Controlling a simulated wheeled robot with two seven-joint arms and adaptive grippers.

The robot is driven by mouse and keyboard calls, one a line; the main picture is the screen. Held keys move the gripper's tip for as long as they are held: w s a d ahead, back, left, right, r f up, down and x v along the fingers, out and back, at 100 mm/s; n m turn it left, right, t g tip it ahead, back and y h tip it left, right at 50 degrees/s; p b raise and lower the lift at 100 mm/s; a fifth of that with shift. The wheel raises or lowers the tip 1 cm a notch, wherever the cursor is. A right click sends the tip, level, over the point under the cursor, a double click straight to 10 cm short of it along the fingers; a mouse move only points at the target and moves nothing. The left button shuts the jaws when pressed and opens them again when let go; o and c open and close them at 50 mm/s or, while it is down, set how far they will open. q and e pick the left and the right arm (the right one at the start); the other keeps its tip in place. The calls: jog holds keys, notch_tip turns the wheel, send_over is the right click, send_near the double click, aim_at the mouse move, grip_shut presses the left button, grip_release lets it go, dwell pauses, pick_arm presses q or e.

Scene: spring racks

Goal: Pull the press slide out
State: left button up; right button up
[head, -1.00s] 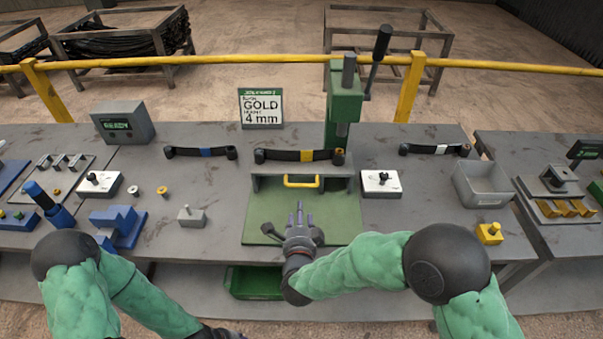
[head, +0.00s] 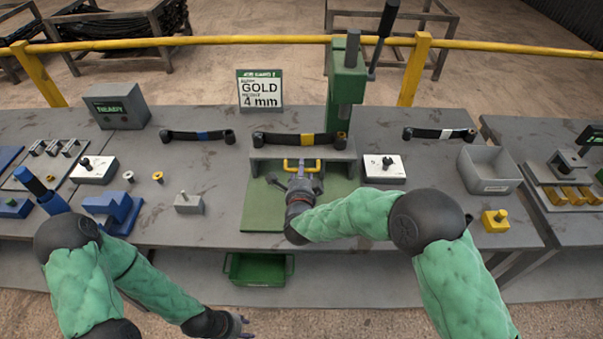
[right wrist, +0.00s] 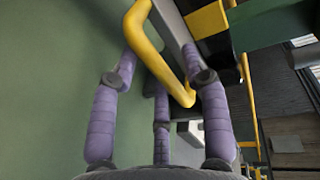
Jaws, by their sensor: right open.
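The yellow U-shaped handle (head: 301,163) of the press slide sits at the front of the grey press base, below the green press (head: 347,85). It also shows large in the right wrist view (right wrist: 158,52). My right gripper (head: 303,183) is over the green plate in front of the handle. In the right wrist view its purple fingers (right wrist: 163,75) are open, with the handle between and just beyond the tips; I see no grip on it. My left gripper (head: 240,326) hangs low at the bottom edge, off the bench; its finger opening is unclear.
A leaf spring with a yellow band (head: 306,139) lies just behind the handle. A white block (head: 384,169) stands to the right, a grey bin (head: 489,170) further right. A green tray (head: 258,269) sits below the bench.

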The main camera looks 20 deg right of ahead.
jog(key=shift+w, duration=0.25)
grip_shut()
jog(key=shift+s, duration=0.15)
